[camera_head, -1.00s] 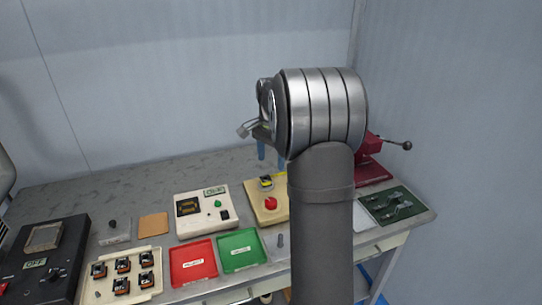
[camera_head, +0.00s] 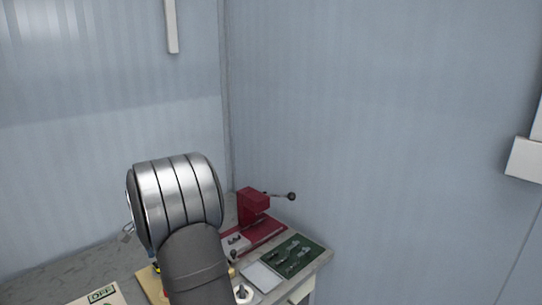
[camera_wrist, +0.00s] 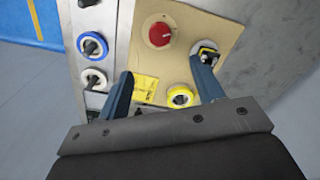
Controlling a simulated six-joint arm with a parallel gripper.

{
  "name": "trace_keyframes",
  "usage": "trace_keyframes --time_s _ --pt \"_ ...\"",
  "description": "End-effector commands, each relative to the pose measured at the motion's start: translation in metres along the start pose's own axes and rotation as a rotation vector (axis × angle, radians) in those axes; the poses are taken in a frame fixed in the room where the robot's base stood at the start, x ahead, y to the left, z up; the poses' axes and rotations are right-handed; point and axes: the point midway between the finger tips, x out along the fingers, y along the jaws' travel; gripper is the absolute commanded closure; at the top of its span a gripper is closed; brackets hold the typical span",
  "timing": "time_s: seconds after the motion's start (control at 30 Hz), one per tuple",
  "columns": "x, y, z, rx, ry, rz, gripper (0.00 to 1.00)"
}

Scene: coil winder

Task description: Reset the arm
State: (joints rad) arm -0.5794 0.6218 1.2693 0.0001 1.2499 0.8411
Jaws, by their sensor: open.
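My gripper (camera_wrist: 163,86) is open in the wrist view, its two dark blue-grey fingers spread above a beige board (camera_wrist: 188,42). Nothing is clasped between them. The board bears a red button (camera_wrist: 159,34), a yellow label (camera_wrist: 146,86) and a small black-and-yellow part (camera_wrist: 207,52) beside the right finger's tip. A yellow-ringed spool (camera_wrist: 180,97) shows between the fingers, lower in the picture. In the head view my arm stands at the lower left and hides most of the gripper.
Spools with blue (camera_wrist: 92,45) and white (camera_wrist: 94,79) rings line the left in the wrist view. In the head view, a red press (camera_head: 254,204) with a ball-ended lever stands at the bench's back right. A green tool mat (camera_head: 294,257) and white pad (camera_head: 264,276) lie before it.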

Motion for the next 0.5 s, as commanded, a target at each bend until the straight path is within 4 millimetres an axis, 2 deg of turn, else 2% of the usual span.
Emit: trace_keyframes --time_s 0.03,0.2,0.5 --pt "0.012 0.001 0.001 0.0 -0.004 0.004 0.39" --pt "0.046 0.001 0.001 0.0 -0.003 0.004 0.39" --pt "0.101 0.001 0.001 0.0 -0.002 0.003 0.39"
